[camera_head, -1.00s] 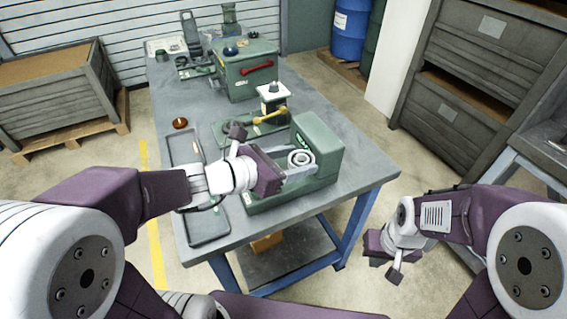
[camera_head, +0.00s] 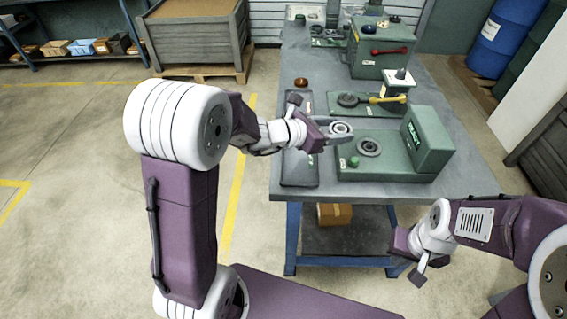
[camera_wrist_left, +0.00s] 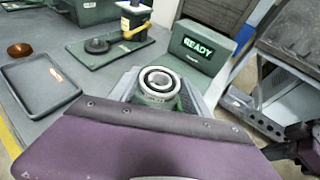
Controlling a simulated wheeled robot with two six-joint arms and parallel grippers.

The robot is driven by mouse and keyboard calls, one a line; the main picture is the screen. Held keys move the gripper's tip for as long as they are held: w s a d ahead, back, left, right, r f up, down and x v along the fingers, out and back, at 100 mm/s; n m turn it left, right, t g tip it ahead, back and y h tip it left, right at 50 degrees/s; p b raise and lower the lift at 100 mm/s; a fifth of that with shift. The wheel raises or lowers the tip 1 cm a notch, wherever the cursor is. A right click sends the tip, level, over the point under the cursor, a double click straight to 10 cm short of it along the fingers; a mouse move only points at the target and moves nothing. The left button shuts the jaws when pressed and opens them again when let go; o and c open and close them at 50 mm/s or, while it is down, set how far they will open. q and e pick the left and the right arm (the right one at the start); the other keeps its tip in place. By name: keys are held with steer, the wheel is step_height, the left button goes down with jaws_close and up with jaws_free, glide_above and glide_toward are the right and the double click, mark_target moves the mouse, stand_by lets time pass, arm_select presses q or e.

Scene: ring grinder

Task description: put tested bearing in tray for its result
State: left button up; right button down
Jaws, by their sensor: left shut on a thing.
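My left gripper (camera_head: 338,135) is shut on a ring bearing (camera_head: 341,127), held above the bench beside the tester's round seat. The bearing also shows between the fingers in the left wrist view (camera_wrist_left: 159,80). The green tester (camera_head: 385,171) has a bare dark seat (camera_head: 369,147), and its screen (camera_wrist_left: 197,46) reads READY in the wrist view. A long dark tray (camera_head: 299,173) lies left of the tester, partly hidden by my left wrist. It shows empty in the wrist view (camera_wrist_left: 38,84). My right gripper (camera_head: 402,245) hangs off the bench's front; its fingers are unclear.
A green press with a yellow lever (camera_head: 386,99) and a green box with a red handle (camera_head: 390,51) stand behind the tester. An amber dish (camera_head: 301,82) sits behind the tray. The floor left of the bench is open.

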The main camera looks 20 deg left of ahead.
arm_select(q)
steer(key=shift+w+d+f, duration=0.1)
steer(key=shift+d+f, duration=0.05)
glide_above(295, 151)
steer(key=f, duration=0.6)
steer(key=shift+w+d+f, duration=0.1)
steer(key=shift+d+f, duration=0.1)
steer(key=shift+d, duration=0.05)
steer(key=shift+a+f, duration=0.2)
steer(key=shift+a, duration=0.2)
step_height(295, 151, down, 4)
steer(key=shift+r, duration=0.25)
steer(key=shift+f, duration=0.3)
